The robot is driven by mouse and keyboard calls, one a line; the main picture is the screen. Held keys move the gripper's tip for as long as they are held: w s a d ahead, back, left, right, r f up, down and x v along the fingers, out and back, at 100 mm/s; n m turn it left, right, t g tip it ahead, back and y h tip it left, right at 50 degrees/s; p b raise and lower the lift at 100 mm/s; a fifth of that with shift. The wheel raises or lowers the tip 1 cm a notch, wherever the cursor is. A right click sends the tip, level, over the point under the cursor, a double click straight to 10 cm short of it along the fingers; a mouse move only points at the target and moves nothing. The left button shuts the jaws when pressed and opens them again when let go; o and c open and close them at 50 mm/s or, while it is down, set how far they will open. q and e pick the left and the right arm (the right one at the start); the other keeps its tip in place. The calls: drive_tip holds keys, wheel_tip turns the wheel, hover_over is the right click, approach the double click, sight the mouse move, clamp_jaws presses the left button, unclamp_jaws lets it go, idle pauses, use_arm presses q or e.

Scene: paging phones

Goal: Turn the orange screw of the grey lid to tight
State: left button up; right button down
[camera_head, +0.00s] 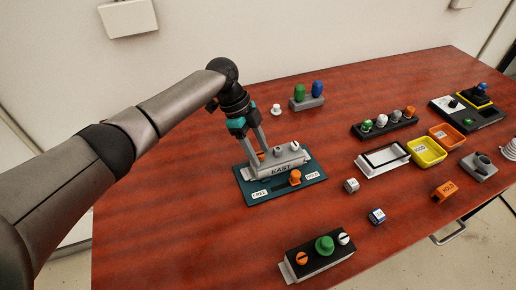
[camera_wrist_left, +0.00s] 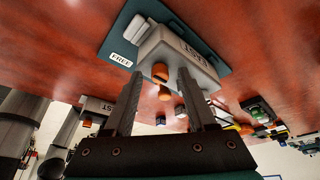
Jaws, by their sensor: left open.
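The grey lid (camera_head: 279,160) is the top of the pale box marked EAST, which stands on a dark teal plate (camera_head: 257,199). An orange screw (camera_head: 262,156) shows at its left end, partly hidden by my fingers. My left gripper (camera_head: 262,152) points down over that end with its fingers apart. In the left wrist view, an orange cap (camera_wrist_left: 160,72) shows between the open fingertips (camera_wrist_left: 160,76); I cannot tell whether they touch it. A white screw (camera_head: 294,146) sits at the lid's right end. My right gripper is not in view.
An orange knob (camera_head: 295,177) stands on the plate between FREE and HOLD labels. A black block (camera_head: 318,260) with orange, green and white tops is at the front. Green and blue pegs (camera_head: 309,92) stand behind. Trays (camera_head: 427,151) are to the right. Bare table lies left of the plate.

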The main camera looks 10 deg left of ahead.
use_arm(q)
drive_tip(key=p+v, duration=0.1)
drive_tip(key=v, duration=1.4)
drive_tip(key=shift+r, duration=0.15)
drive_tip(key=shift+d, duration=0.1)
